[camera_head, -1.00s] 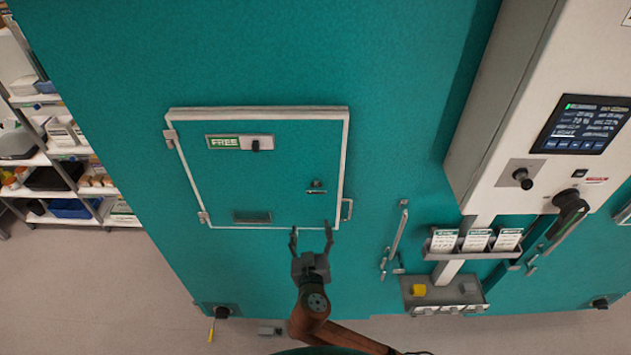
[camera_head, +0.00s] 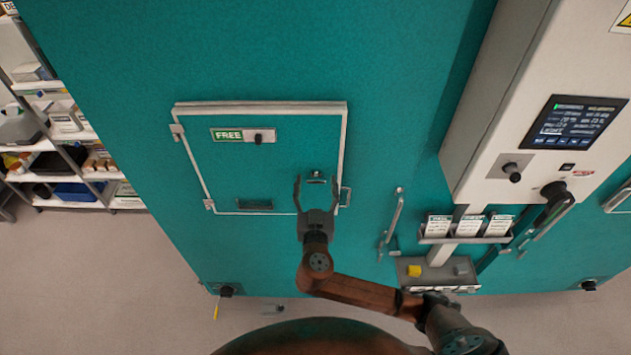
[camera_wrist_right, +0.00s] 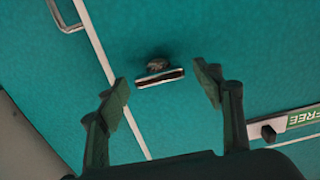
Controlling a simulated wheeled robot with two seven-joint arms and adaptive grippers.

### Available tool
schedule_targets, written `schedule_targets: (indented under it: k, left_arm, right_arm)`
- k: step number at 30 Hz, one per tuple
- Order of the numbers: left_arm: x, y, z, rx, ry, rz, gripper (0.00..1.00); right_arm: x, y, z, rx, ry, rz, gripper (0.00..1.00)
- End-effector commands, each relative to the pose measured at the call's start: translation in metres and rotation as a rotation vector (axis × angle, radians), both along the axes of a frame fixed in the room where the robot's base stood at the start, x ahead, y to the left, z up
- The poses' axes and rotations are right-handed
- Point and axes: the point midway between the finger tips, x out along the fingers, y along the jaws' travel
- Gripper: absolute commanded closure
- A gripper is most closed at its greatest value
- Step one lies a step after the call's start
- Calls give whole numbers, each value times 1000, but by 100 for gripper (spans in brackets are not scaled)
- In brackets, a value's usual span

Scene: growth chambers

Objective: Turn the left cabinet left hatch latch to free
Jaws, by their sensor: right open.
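The hatch (camera_head: 230,175) is a teal, white-framed door on the teal cabinet, and it looks shut. Its latch (camera_head: 316,178) is a small metal handle near the door's right edge; it also shows in the right wrist view (camera_wrist_right: 160,77) as a flat bar on a round base. My right gripper (camera_head: 317,183) is open, with a finger on either side of the latch; I cannot tell whether either touches it. In the wrist view the fingers (camera_wrist_right: 161,82) stand apart from the bar. A green and white FREE plate (camera_head: 228,135) with a dark knob (camera_head: 258,139) is on the door. My left gripper is not in view.
A hatch pull handle (camera_head: 345,197) is just right of the latch. Shelves (camera_head: 60,135) stand at the far left.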

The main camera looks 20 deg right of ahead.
Motion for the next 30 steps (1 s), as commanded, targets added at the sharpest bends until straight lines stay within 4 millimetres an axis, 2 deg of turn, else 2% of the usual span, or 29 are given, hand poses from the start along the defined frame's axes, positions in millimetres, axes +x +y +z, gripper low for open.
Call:
schedule_targets:
  k: [6, 24, 30]
  left_arm:
    - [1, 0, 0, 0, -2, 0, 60]
    - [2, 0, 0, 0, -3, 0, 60]
    - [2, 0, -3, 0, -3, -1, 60]
  right_arm:
    - [0, 0, -1, -1, 0, 0, 39]
    - [0, 0, 0, -1, 0, 0, 80]
    - [0, 0, -1, -8, 3, 1, 81]
